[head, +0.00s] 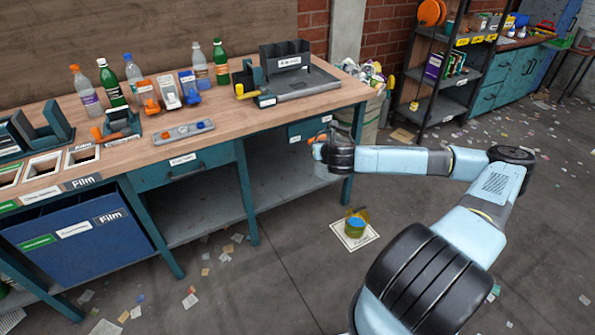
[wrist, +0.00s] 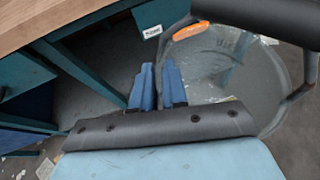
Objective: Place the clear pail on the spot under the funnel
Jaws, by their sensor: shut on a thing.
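The clear pail (wrist: 235,75) fills the right of the wrist view, see-through, with an orange piece (wrist: 186,32) near its top. In the head view its faint body (head: 325,168) hangs below the end of my arm, in front of the bench's right end. My gripper (wrist: 158,82) is shut on the pail; its blue fingers show against the clear wall, and the exact contact is hard to see. A white square (head: 341,244) lies on the floor, with a small yellow-green container (head: 355,224), blue inside, standing on it. I cannot make out a funnel for certain.
The wooden workbench (head: 220,135) holds bottles, small dispensers and a grey tray (head: 300,82). Blue bins (head: 75,245) stand under its left end. A dark shelf rack (head: 450,75) stands at the back right. The floor around the white square is mostly clear, with paper scraps.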

